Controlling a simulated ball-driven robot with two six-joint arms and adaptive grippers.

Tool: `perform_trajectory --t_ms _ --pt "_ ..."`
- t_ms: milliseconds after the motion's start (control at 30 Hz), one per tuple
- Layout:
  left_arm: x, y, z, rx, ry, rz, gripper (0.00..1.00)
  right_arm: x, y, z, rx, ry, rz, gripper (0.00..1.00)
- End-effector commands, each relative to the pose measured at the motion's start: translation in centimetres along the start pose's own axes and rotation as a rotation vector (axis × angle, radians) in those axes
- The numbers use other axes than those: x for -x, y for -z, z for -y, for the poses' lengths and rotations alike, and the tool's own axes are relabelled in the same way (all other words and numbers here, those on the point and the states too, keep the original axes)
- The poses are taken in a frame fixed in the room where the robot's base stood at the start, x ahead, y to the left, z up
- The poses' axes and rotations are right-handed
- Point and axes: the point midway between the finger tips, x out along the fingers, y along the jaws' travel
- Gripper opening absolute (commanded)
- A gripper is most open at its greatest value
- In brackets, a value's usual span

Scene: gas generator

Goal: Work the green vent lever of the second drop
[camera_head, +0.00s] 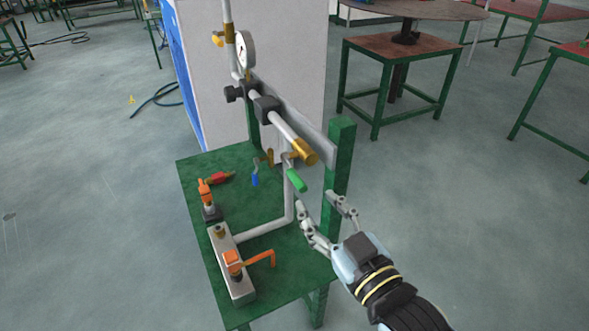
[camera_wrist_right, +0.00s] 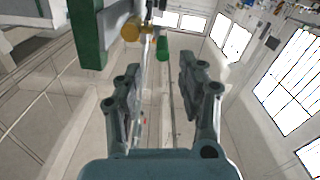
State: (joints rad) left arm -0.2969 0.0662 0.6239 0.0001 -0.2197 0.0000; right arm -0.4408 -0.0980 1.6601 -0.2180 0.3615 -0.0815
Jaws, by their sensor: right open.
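The green vent lever (camera_head: 296,181) hangs tilted from a small valve under the pipe's brass end cap (camera_head: 305,151), on the near side of the stand. My right gripper (camera_head: 317,202) is open and empty, below and slightly right of the lever, with its fingers pointing toward it. In the right wrist view the green lever (camera_wrist_right: 162,48) shows beyond and between the open fingers (camera_wrist_right: 160,80), apart from them. A second lever with a blue handle (camera_head: 254,180) sits farther back. My left gripper is not in view.
A green post (camera_head: 340,155) rises close to my right fingers; it also shows in the right wrist view (camera_wrist_right: 88,35). Orange-handled valves (camera_head: 233,260) and a red-handled item (camera_head: 220,178) are on the green table (camera_head: 262,215). A gauge (camera_head: 246,48) stands above. Open floor lies to the right.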

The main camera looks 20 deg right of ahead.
Motion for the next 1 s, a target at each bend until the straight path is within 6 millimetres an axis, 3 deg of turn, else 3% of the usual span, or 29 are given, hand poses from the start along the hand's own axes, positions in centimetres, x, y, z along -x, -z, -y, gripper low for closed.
perform_trajectory --t_ms 300,500,900,1000 --pt "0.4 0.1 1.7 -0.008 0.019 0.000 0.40 -6.1 0.0 0.0 0.000 0.000 -0.001 0.40" --pt "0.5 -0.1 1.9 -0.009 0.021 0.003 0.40 -9.1 -0.1 0.0 -0.001 0.000 0.002 0.40" --pt "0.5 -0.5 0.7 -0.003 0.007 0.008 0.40 -10.1 -0.2 0.0 0.000 0.000 0.003 0.40" --pt "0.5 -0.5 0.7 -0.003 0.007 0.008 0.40 -10.1 -0.2 0.0 -0.001 0.000 0.003 0.30"
